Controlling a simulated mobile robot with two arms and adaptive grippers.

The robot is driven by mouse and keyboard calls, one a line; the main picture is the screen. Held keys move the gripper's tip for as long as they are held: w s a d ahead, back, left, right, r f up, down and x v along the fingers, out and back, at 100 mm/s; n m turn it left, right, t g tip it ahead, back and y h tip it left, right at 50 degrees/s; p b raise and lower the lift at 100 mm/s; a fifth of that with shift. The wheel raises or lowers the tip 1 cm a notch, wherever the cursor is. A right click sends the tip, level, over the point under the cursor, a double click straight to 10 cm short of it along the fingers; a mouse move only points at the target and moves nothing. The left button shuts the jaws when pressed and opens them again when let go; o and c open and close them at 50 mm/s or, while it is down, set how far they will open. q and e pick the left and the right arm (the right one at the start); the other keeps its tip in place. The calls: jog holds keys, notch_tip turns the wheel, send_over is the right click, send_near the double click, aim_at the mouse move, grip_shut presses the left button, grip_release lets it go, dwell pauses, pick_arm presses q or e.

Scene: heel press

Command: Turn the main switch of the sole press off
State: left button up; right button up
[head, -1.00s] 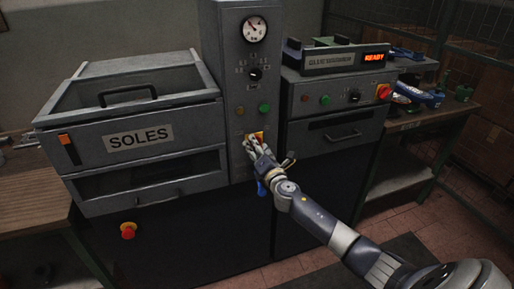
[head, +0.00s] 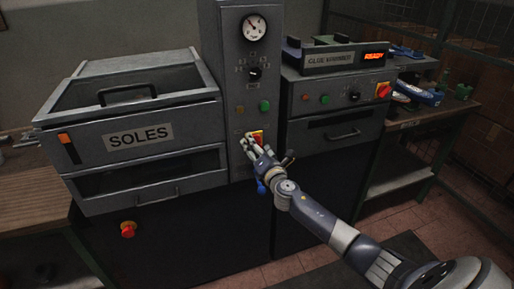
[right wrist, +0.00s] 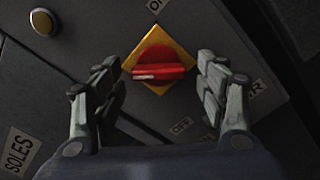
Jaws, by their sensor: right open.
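The main switch (head: 259,135) is a red knob on a yellow plate, low on the grey centre column of the press. In the right wrist view the red knob (right wrist: 160,66) has its bar lying nearly crosswise, with a pale mark at its left end. The yellow plate looks diamond-shaped there. My right gripper (head: 248,139) is in front of the switch. In the right wrist view my right gripper (right wrist: 157,68) is open, one finger on each side of the knob, with gaps showing. An OFF label (right wrist: 181,126) lies below the knob. My left gripper is not in view.
Above the switch are green (head: 264,106) and amber buttons, a selector (head: 254,73) and a gauge (head: 254,29). The SOLES unit (head: 190,134) stands left, with a red emergency button (head: 128,229) below.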

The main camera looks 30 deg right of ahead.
jog(key=shift+s, duration=0.1)
jog(key=v, duration=1.2)
dwell(0.4)
